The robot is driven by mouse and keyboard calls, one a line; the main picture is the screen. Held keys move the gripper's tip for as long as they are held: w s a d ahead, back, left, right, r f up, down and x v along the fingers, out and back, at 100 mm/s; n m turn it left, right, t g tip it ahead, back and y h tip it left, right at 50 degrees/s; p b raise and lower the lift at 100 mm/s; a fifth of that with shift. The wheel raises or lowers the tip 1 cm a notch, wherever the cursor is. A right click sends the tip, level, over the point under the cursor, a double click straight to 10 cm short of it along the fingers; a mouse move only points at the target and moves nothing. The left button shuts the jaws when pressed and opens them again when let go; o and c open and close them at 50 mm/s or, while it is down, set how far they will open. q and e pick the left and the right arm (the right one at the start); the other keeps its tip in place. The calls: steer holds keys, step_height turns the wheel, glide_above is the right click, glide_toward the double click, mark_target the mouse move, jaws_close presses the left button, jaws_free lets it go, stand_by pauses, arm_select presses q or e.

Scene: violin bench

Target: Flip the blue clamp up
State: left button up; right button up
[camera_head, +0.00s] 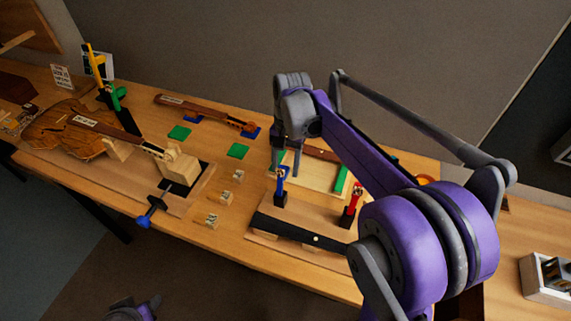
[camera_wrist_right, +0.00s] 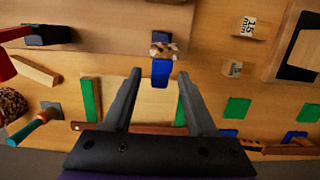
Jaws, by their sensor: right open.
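The blue clamp (camera_head: 281,179) stands on a small black base on the board at the middle of the bench, its blue handle looking roughly upright. In the right wrist view the blue handle (camera_wrist_right: 161,73) lies between the fingertips, with a bare gap on both sides. My right gripper (camera_head: 287,160) is open, pointing down over the clamp; the fingers partly cover the area behind it. The open fingers also show in the wrist view (camera_wrist_right: 158,75). Part of my left gripper (camera_head: 135,309) shows at the bottom edge; its jaws are unclear.
A red clamp (camera_head: 354,198) stands to the right on the same board, near a black bar (camera_head: 290,231). A tray with green strips (camera_head: 341,180) lies behind. Small wooden blocks (camera_head: 225,197) stand left. A violin (camera_head: 68,131) and a blue-knobbed screw (camera_head: 144,220) are farther left.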

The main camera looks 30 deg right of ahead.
step_height(320, 180, up, 11)
steer(key=w+d, duration=0.1)
steer(key=shift+d+f+p, duration=0.15)
steer(key=shift+p, duration=0.15)
stand_by(0.4)
steer(key=s+a+f+n+t, duration=0.2)
steer(key=s+a+f+n, duration=0.1)
steer(key=s+f, duration=0.1)
steer(key=s+a+f+n+t+h, duration=0.1)
steer(key=s+a+f+n+t, duration=0.1)
steer(key=s+f, duration=0.3)
steer(key=s+a+f+n+t, duration=0.3)
steer(key=s+f+n, duration=0.2)
steer(key=s, duration=0.2)
steer(key=shift+s+a+f, duration=0.2)
steer(key=shift+s+a, duration=0.05)
steer(key=shift+a, duration=0.05)
